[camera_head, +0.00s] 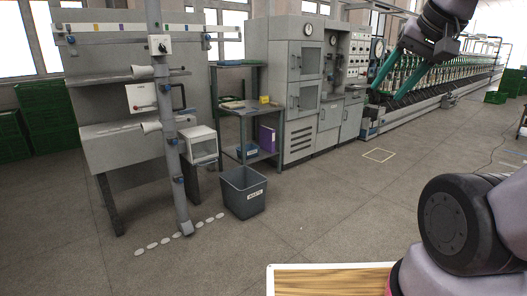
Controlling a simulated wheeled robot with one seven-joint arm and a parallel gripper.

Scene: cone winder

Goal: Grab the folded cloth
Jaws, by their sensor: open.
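I cannot make out the folded cloth for certain. A small flat pale item (232,105) lies on the middle level of the grey shelf stand (240,117), left of a small yellow item (264,99); it is too small to identify. My gripper (382,96) is raised at the upper right, its two long teal fingers pointing down and left. The fingers are apart, with nothing seen between them. In the picture they overlap the machine row behind, well to the right of the shelf stand.
A dark waste bin (243,194) stands on the floor before the shelf stand. A grey post (168,130) rises at left, beside pale ovals on the floor. Grey cabinets (300,90) stand right of the stand. A white-rimmed wooden surface (330,281) shows at bottom. The middle floor is clear.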

